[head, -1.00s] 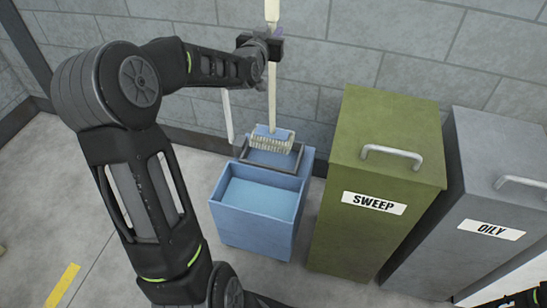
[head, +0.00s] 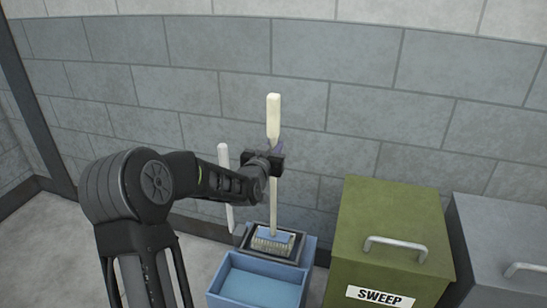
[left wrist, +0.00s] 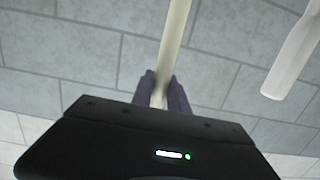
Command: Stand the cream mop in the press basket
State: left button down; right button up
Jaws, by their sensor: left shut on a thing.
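The cream mop stands upright, its handle (head: 273,115) rising against the wall. Its pale, fringed head with a blue top (head: 273,240) sits within the dark-framed press basket (head: 244,243) on the blue bucket. How deep the head sits, and whether it touches the bottom, I cannot tell. My left gripper (head: 272,160) is shut around the handle above the basket. In the left wrist view, the handle (left wrist: 173,40) runs between the purplish fingers (left wrist: 161,92). My right gripper is not in view.
The blue bucket (head: 258,286) has an open front tub. A white upright bar (head: 224,185) stands just left of the mop. A green SWEEP bin (head: 392,220) and a grey bin (head: 505,235) stand to the right. A block wall is close behind.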

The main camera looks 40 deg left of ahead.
pick_arm(q)
jog(key=shift+f, duration=1.5)
jog(key=shift+f+b, duration=0.1)
jog(key=shift+b, duration=0.2)
jog(key=c, duration=1.3)
grip_release()
jog(key=v, duration=1.2)
jog(key=shift+p, duration=0.3)
jog(key=shift+f, duration=0.1)
